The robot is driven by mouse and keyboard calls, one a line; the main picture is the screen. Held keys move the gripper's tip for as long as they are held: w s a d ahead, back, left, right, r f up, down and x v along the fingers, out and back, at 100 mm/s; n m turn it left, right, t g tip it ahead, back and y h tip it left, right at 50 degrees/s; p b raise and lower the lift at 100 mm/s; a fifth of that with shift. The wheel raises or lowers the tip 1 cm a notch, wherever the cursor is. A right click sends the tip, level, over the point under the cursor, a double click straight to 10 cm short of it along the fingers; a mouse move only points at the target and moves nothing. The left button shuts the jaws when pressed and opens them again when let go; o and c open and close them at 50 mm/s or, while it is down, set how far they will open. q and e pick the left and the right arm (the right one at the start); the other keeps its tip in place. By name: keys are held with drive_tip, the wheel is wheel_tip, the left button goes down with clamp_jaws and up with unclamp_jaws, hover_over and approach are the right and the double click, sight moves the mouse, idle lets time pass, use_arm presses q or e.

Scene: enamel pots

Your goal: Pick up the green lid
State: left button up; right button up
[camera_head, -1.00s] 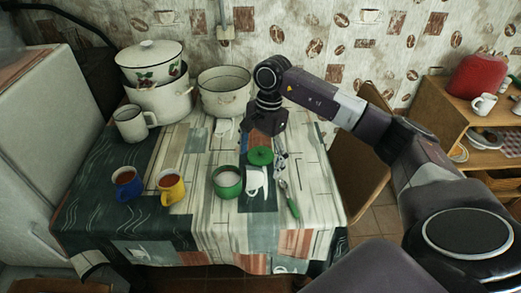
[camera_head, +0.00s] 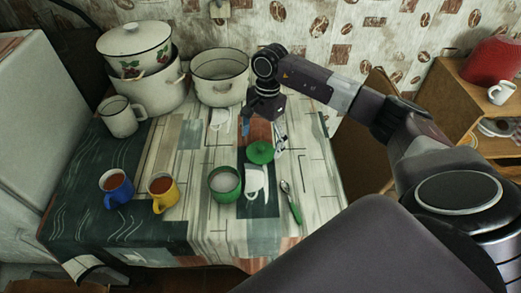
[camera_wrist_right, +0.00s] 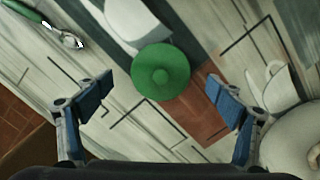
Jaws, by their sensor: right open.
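My right gripper (camera_head: 264,135) is just above and behind the lid. Its blue fingers (camera_wrist_right: 160,97) are spread wide either side of the lid in the wrist view, with space between each finger and the rim, and hold nothing. The left gripper is not seen.
A white mug-like shape (camera_head: 256,183) is in front of the lid, and a green-handled spoon (camera_head: 292,203) to its right. Blue (camera_head: 116,188) and yellow (camera_head: 164,192) mugs are on the left. Large enamel pots (camera_head: 220,75) stand at the back.

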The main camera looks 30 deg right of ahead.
sight(261, 151)
wheel_tip(261, 151, down, 2)
drive_tip(key=shift+w+f, duration=0.1)
drive_tip(key=shift+f, duration=0.15)
drive_tip(key=shift+a+f, duration=0.1)
drive_tip(key=shift+f, duration=0.1)
drive_tip(key=c, duration=1.2)
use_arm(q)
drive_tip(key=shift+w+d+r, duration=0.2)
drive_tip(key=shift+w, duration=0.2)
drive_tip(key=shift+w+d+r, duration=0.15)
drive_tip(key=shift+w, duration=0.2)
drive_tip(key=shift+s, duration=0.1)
use_arm(e)
drive_tip(key=shift+r, duration=0.1)
